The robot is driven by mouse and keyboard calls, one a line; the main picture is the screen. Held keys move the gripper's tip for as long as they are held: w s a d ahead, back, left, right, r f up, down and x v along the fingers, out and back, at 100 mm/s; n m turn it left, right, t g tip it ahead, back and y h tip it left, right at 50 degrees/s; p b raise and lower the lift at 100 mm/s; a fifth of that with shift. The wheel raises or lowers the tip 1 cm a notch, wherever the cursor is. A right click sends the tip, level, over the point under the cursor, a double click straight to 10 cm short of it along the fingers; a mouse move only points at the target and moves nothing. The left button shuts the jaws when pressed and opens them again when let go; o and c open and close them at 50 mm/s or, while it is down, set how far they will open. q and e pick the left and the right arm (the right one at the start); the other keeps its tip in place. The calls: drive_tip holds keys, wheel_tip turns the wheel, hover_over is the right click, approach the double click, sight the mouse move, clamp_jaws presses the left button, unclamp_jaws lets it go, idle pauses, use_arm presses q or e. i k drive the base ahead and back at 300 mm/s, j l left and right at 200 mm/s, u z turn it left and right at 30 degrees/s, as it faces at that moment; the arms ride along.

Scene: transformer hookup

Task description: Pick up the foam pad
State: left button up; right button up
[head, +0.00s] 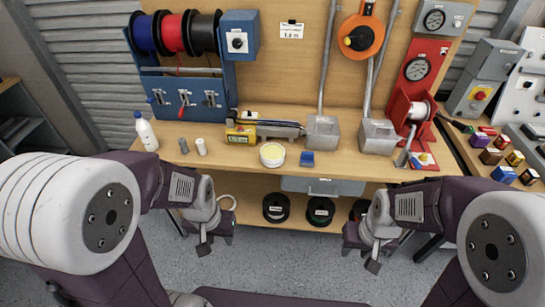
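I cannot tell for sure which thing is the foam pad. A small blue block (307,159) lies near the front edge of the wooden bench (345,165). To its left is a round white tub with a pale yellow top (272,154). My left gripper (204,249) hangs in front of the bench, below the top's level, apart from both. My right gripper (373,265) hangs in front of the bench further right, also touching nothing I can see. Both fingertips are small and dark, so their opening is unclear.
A white bottle (146,132), two small cylinders (201,147), a yellow box (240,133) and grey metal boxes (378,136) stand on the bench. Spools (276,207) sit on the lower shelf. A drawer (323,186) hangs under the top. The bench's front strip is partly free.

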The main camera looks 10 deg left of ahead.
sight(307, 159)
drive_tip(key=i+j+z, duration=0.15)
drive_tip(key=i+j, duration=0.95)
